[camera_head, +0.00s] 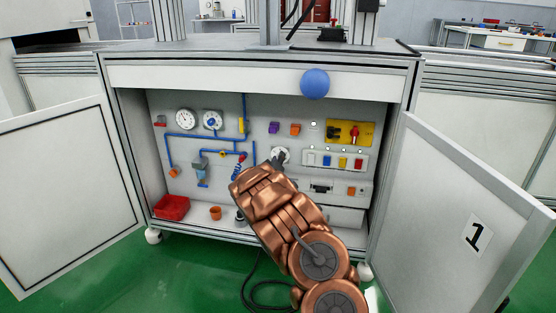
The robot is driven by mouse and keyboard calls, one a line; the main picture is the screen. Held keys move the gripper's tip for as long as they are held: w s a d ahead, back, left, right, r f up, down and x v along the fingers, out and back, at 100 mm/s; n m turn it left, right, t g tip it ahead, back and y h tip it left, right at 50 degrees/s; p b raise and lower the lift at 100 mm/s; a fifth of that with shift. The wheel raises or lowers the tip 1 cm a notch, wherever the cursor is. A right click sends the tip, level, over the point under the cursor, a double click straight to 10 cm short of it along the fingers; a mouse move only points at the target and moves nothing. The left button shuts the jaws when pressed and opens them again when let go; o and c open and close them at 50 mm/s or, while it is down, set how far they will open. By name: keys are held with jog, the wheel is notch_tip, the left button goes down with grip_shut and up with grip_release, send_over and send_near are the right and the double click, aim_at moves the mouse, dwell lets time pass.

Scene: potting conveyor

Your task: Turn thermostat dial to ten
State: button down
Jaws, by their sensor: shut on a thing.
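The thermostat dial (286,155) looks like a small pale round dial on the back panel inside the open cabinet, in the head view. My gripper (279,158) is at the dial, its dark fingers shut on it. My copper-coloured arm reaches in from the lower right and hides part of the panel below. The dial's markings are too small and too covered to read, so its setting cannot be told.
Both cabinet doors stand open, left (70,185) and right (470,215). Right of the dial are a switch strip (318,160) and a yellow panel with a red handle (336,133). Gauges (185,118) and blue pipes are left. A red bin (172,207) sits low left. A blue ball (314,83) shows at the top edge.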

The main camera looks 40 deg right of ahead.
jog(key=shift+r+p, duration=0.15)
jog(key=shift+p, duration=0.55)
jog(key=m+p, duration=0.2)
jog(key=p, duration=0.2)
jog(key=shift+r+m, duration=0.1)
jog(key=shift+m, duration=0.2)
jog(key=shift+m+p, duration=0.6)
jog(key=shift+p, duration=0.25)
jog(key=shift+s+m+p, duration=0.1)
jog(key=shift+m+p, duration=0.7)
jog(key=shift+m, duration=0.1)
jog(key=m+p, duration=0.2)
jog(key=m, duration=0.1)
jog(key=shift+f, duration=0.2)
jog(key=shift+s+d+m+p, duration=0.15)
jog(key=shift+m+p, duration=0.5)
jog(key=shift+m, duration=0.85)
jog(key=c, duration=0.9)
grip_release()
